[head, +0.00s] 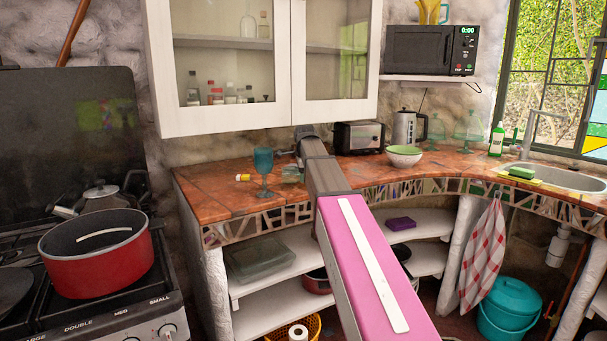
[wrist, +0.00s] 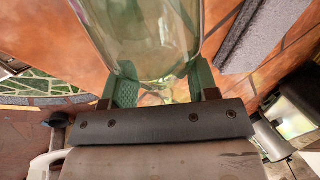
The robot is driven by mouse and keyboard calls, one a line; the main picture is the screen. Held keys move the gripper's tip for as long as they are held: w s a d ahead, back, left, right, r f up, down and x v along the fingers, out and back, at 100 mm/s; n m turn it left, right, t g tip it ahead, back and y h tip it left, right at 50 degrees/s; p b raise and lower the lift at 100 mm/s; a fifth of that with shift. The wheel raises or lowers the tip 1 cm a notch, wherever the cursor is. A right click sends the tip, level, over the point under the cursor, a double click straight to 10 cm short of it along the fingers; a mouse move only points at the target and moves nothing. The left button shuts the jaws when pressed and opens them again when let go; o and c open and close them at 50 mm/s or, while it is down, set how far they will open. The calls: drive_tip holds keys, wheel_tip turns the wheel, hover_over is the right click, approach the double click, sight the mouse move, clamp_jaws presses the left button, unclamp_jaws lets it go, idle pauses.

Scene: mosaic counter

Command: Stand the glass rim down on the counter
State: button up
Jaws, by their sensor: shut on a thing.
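A clear glass (wrist: 148,35) fills the upper middle of the wrist view, over the tiled counter. My gripper (wrist: 163,90) is shut on the glass, with one green finger on each side of it. The far end of the glass runs out of the picture, so I cannot tell which way its rim faces or whether it touches the counter. In the head view my arm reaches over the orange-brown counter (head: 215,186), and the held glass is too small and hidden there to make out surely.
A toaster (head: 359,137), kettle (head: 406,128) and bowls (head: 404,157) stand to the right. A white wall cabinet (head: 220,120) hangs above. The counter's front left is clear.

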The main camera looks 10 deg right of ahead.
drive_tip(key=shift+f, duration=0.45)
drive_tip(key=o, duration=1)
drive_tip(key=v, duration=1)
idle(0.7)
drive_tip(key=m, duration=0.9)
